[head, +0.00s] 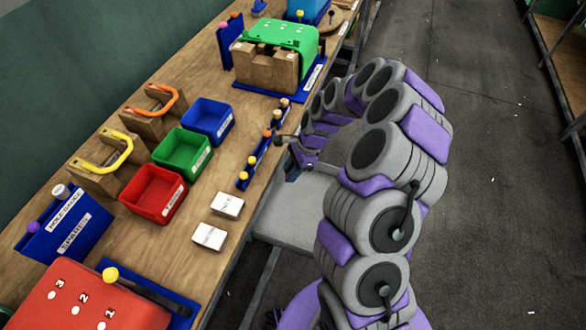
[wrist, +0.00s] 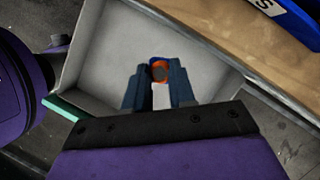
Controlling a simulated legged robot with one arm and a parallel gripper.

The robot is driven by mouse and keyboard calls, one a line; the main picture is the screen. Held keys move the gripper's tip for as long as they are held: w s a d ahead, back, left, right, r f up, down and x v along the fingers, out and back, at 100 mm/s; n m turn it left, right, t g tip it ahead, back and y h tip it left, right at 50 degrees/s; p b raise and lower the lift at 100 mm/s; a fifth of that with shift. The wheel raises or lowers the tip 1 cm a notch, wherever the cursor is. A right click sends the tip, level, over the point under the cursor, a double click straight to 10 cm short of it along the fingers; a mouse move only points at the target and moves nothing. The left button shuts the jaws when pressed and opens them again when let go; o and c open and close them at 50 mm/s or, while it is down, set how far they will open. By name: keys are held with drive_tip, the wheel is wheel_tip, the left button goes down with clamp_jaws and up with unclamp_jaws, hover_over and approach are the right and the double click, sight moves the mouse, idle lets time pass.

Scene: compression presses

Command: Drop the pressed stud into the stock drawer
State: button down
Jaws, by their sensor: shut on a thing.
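My gripper (wrist: 159,88) is shut on the pressed stud (wrist: 159,71), which shows an orange ring, a dark centre and some blue at its edge. The stock drawer (wrist: 110,50) is an open, pale grey box below the gripper in the wrist view. The stud appears over the inside of the drawer, apart from its floor, though the exact height is hard to tell. In the head view the drawer (head: 300,212) juts out from the bench's right edge, and my gripper (head: 292,174) is above its far end. The stud cannot be made out there.
The wooden bench (head: 140,250) holds red (head: 152,195), green (head: 183,152) and blue (head: 208,120) bins and a blue rack (head: 252,166) of studs near the edge. A green press (head: 280,38) stands at the back, a red one (head: 85,300) in front.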

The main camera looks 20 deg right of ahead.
drive_tip(key=shift+a+f, duration=0.1)
drive_tip(key=shift+f, duration=0.5)
drive_tip(key=c, duration=0.9)
unclamp_jaws()
drive_tip(key=shift+o, duration=0.2)
drive_tip(key=p+v, duration=0.3)
drive_tip(key=v, duration=1.4)
drive_tip(key=shift+d+r, duration=0.15)
drive_tip(key=shift+d, duration=0.15)
